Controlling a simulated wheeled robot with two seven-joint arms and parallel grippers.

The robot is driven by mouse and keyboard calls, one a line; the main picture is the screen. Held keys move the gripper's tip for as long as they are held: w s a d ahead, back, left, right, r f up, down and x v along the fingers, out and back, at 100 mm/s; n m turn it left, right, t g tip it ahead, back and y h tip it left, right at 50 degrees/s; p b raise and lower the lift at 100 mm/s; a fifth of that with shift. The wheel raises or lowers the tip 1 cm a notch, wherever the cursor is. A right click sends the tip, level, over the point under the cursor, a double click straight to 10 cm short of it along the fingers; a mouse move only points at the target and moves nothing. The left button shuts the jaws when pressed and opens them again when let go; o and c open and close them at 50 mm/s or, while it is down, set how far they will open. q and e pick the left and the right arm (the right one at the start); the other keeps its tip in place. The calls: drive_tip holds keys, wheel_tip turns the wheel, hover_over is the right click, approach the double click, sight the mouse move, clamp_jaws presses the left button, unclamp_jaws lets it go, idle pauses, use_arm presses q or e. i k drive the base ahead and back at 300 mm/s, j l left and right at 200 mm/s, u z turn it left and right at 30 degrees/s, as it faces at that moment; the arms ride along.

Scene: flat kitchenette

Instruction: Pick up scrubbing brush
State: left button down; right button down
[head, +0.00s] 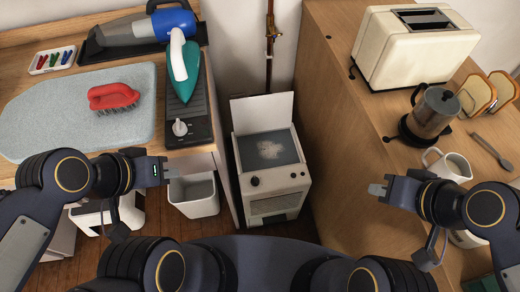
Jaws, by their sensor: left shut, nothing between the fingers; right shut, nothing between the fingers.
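The scrubbing brush (113,97) has a red handle and dark bristles. It sits bristles down on a grey speckled mat (40,110) on the left counter. My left gripper (166,172) is shut and empty, in front of the counter edge, to the right of and nearer than the brush. My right gripper (377,190) is shut and empty, near the left edge of the right counter, far from the brush.
A tray of coloured pegs (52,60) lies at the far left. The right counter holds a toaster (415,45), coffee pot (432,112) and mug (453,168).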

sight(118, 95)
drive_tip(key=k+j, duration=0.1)
drive_tip(key=k+u, duration=0.1)
drive_tip(key=u, duration=1.2)
